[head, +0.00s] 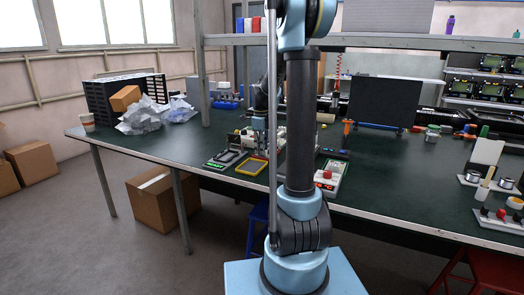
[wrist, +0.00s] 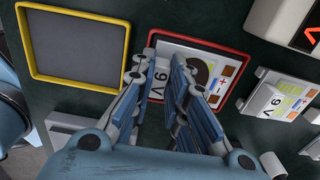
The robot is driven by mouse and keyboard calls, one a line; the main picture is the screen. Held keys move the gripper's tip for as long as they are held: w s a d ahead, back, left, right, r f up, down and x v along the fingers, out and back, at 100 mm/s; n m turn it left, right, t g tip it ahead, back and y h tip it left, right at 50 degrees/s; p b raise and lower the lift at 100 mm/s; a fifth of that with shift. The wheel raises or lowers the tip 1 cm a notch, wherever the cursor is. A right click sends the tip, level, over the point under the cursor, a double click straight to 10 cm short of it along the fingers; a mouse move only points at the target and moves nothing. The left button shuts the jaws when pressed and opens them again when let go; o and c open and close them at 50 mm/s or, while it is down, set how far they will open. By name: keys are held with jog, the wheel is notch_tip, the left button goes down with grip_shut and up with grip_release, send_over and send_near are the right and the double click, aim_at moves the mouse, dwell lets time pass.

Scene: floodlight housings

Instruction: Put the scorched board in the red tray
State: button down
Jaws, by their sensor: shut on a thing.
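The red tray (wrist: 243,58) is at the top middle of the wrist view, its red rim partly hidden by my fingers. A pale board (wrist: 228,72) with a dark round scorch-like patch and a "9 V" label lies within the rim's outline. My gripper (wrist: 163,75) is over the tray, its fingers shut on this board. I cannot tell whether the board rests on the tray floor or is held just above it. In the head view my arm hides the red tray and the board.
An empty yellow-rimmed tray (wrist: 75,48) is left of the red tray; it also shows in the head view (head: 252,166). Another pale board (wrist: 275,97) lies to the right. A white unit with a red button (head: 327,176) stands right of my arm on the green bench (head: 390,170).

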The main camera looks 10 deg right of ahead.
jog(key=shift+f, duration=0.15)
jog(key=c, duration=1.6)
grip_release()
jog(key=shift+s, duration=0.1)
jog(key=shift+o, duration=0.2)
notch_tip(320, 180, up, 12)
jog(key=s+n, duration=0.6)
jog(key=s, duration=0.4)
jog(key=s+f+n+t, duration=0.1)
jog(key=s+f+n, duration=0.7)
jog(key=s, duration=0.4)
jog(key=s+f+n+t, duration=0.1)
jog(key=s+f+n, duration=0.8)
jog(key=s+n, duration=0.2)
jog(key=shift+s+d+n, duration=0.2)
jog(key=shift+s+n, duration=0.1)
jog(key=shift+s, duration=0.6)
